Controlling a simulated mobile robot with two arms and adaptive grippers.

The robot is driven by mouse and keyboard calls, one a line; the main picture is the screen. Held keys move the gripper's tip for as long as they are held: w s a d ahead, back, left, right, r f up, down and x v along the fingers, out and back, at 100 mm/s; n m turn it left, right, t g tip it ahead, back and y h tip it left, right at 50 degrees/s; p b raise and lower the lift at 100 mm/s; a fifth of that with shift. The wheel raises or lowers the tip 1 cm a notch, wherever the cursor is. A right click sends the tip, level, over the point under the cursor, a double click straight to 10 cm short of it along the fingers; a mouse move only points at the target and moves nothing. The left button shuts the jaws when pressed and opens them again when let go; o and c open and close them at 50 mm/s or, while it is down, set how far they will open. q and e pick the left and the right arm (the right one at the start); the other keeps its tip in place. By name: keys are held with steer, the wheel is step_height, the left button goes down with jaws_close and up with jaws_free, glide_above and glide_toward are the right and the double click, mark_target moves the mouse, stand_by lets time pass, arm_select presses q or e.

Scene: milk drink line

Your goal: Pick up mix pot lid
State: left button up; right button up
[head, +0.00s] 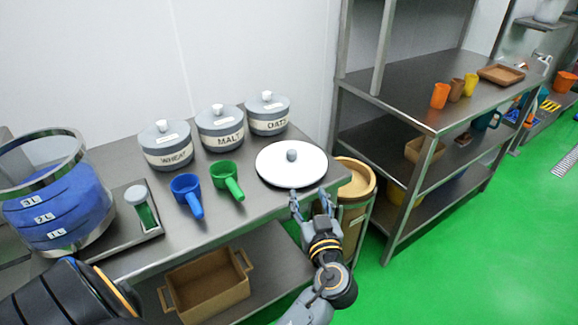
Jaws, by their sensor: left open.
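The mix pot lid (270,168) is a round white disc with a grey knob in its middle. It lies flat on the right end of the steel table (250,213). My left gripper (311,200) is open and empty, just in front of the lid's near right edge, by the table's front edge. In this view its fingertips point towards the lid and lie below the knob. I cannot tell whether a fingertip touches the rim. My right gripper is not in view.
Wheat (166,145), malt (220,128) and oats (268,114) pots stand behind. Blue (187,190) and green (226,178) scoops lie left of the lid. A large clear pot with blue contents (58,205) is far left. A tan barrel (354,190) stands right, beside shelving (420,90).

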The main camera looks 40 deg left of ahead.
arm_select(q)
steer(key=shift+a+r+n+y, duration=0.25)
steer(key=shift+r+n+y, duration=0.05)
steer(key=shift+r, duration=0.35)
steer(key=p, duration=0.2)
glide_toward(293, 156)
steer(key=x, duration=0.4)
steer(key=shift+w+f, duration=0.2)
steer(key=shift+w, duration=0.05)
steer(key=shift+w+a+r+p, duration=0.15)
steer(key=shift+w+a+p, duration=0.2)
steer(key=shift+a, duration=0.1)
steer(key=p+x, duration=0.1)
steer(key=x, duration=0.2)
steer(key=shift+w+a+r, duration=0.1)
steer(key=shift+a, duration=0.25)
steer(key=shift+w+a, duration=0.3)
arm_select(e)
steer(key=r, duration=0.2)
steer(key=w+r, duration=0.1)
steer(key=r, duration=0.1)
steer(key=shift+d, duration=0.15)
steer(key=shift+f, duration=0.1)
